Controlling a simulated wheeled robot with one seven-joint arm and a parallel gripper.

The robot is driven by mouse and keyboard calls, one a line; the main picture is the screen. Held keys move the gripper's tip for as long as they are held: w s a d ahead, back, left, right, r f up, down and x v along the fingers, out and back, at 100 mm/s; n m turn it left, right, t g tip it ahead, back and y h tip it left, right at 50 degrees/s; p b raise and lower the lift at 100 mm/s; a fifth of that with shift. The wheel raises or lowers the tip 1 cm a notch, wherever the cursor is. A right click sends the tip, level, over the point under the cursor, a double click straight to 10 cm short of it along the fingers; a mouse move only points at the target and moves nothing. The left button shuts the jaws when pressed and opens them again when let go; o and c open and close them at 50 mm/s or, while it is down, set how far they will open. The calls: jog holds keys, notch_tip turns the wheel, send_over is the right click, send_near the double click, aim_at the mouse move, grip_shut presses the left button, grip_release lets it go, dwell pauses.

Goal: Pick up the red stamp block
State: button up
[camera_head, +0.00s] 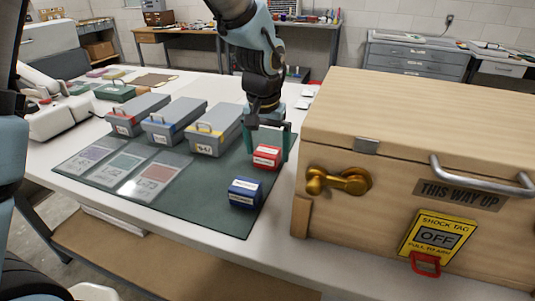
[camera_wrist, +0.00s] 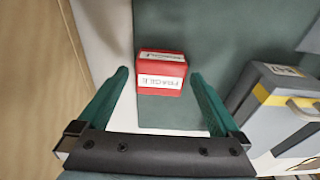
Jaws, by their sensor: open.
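The red stamp block (camera_head: 266,157) sits on the green mat at its right part, near the wooden crate. It has a white label with dark lettering. In the wrist view the red stamp block (camera_wrist: 161,72) lies ahead of and between the two green fingers, with gaps on both sides. My gripper (camera_head: 269,150) is open and reaches down from above around the red block; it also shows in the wrist view (camera_wrist: 158,75). A blue stamp block (camera_head: 245,192) with a white label stands in front of the red one.
A large wooden crate (camera_head: 410,130) with a brass latch stands close on the right. Grey boxes with handles, such as the yellow-striped one (camera_head: 215,135), stand to the left on the mat (camera_head: 205,203). Coloured cards (camera_head: 150,182) lie at the mat's front left.

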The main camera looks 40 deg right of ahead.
jog(key=shift+f, duration=0.5)
jog(key=c, duration=1.4)
jog(key=shift+r, duration=0.1)
